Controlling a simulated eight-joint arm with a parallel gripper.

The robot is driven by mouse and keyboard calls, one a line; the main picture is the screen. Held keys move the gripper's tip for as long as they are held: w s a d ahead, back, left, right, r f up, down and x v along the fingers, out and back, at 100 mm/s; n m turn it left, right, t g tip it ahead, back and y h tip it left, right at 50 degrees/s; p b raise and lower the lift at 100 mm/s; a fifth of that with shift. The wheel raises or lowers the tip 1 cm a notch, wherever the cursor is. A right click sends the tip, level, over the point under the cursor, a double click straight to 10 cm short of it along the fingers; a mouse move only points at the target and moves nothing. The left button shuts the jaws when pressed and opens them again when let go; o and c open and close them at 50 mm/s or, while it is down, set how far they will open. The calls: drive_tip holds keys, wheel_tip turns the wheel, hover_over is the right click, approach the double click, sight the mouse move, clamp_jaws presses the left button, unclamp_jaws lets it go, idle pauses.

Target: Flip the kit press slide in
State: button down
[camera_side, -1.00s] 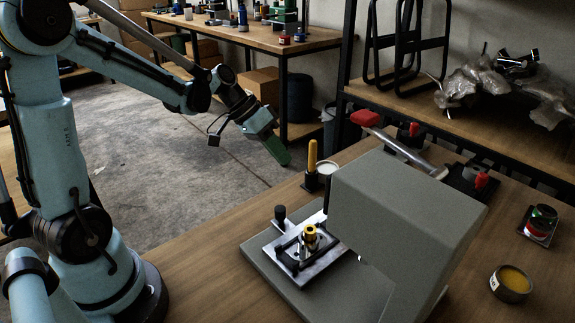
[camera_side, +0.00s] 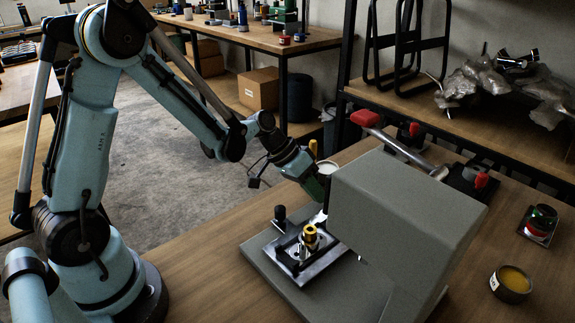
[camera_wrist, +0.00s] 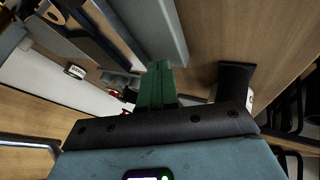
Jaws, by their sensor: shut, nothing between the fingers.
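The grey press (camera_side: 395,215) stands on the wooden bench. Its slide (camera_side: 298,266), a metal plate with a black fixture, lies on the grey base in front of the press head. A yellow, brass-like kit (camera_side: 310,236) stands upright in the fixture. A black knob (camera_side: 280,213) stands at the slide's far left corner. My gripper (camera_side: 315,188), with green fingers, is above the far side of the base, behind and right of the knob. The fingers are shut and empty in the wrist view (camera_wrist: 157,80). Whether they touch anything is hard to tell.
A red-ended lever (camera_side: 400,147) rises behind the press. A yellow-handled tool (camera_side: 313,147) is mostly hidden behind my gripper, near a white round container (camera_side: 328,168). A tin (camera_side: 511,283) and a red-and-green button unit (camera_side: 540,222) stand at right. The bench's front left is clear.

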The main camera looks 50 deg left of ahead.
drive_tip(key=shift+d, duration=0.45)
drive_tip(key=d, duration=1.2)
drive_tip(key=shift+d, duration=0.35)
drive_tip(key=a, duration=0.4)
drive_tip(key=shift+a+r, duration=0.2)
drive_tip(key=shift+a, duration=0.2)
drive_tip(key=v, duration=0.9)
drive_tip(key=shift+s+r, duration=0.2)
drive_tip(key=shift+r, duration=0.05)
